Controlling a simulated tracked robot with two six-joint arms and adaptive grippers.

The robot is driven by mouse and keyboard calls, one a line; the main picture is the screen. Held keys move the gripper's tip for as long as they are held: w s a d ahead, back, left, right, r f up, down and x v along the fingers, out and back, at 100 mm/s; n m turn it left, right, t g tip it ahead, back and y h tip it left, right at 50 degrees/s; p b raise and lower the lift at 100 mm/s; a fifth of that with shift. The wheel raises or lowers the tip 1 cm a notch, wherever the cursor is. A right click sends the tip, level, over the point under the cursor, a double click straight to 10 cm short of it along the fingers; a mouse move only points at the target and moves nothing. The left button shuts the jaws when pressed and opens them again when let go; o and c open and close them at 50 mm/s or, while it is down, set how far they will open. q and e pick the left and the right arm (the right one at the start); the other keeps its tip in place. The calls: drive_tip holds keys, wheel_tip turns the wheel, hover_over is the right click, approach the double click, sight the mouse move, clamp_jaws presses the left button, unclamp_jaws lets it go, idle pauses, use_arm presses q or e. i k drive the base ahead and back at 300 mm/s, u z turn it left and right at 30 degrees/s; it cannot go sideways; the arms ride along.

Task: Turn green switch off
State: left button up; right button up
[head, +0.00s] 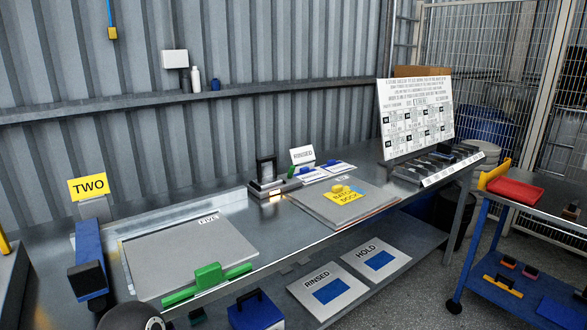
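No part in view can be made out clearly as a green switch. A long green handle-like piece (207,283) lies along the front edge of the grey panel marked FIVE (180,250), at the lower left of the bench. On or off cannot be read from either piece. Neither of my grippers shows in the head view.
The metal bench (270,228) runs to the back right. On it are a yellow TWO sign (88,187), a blue bar (88,245), a yellow-labelled board (345,193) and a white notice board (416,117). A blue cart (545,215) with a red tray (515,188) stands at right.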

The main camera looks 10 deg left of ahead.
sight(291, 171)
drive_tip(key=u, duration=1.55)
drive_tip(key=i, duration=0.1)
drive_tip(key=z, duration=2.9)
drive_tip(key=i, duration=3.05)
drive_tip(key=u, duration=0.65)
drive_tip(key=i, duration=0.25)
drive_tip(key=u, duration=2.85)
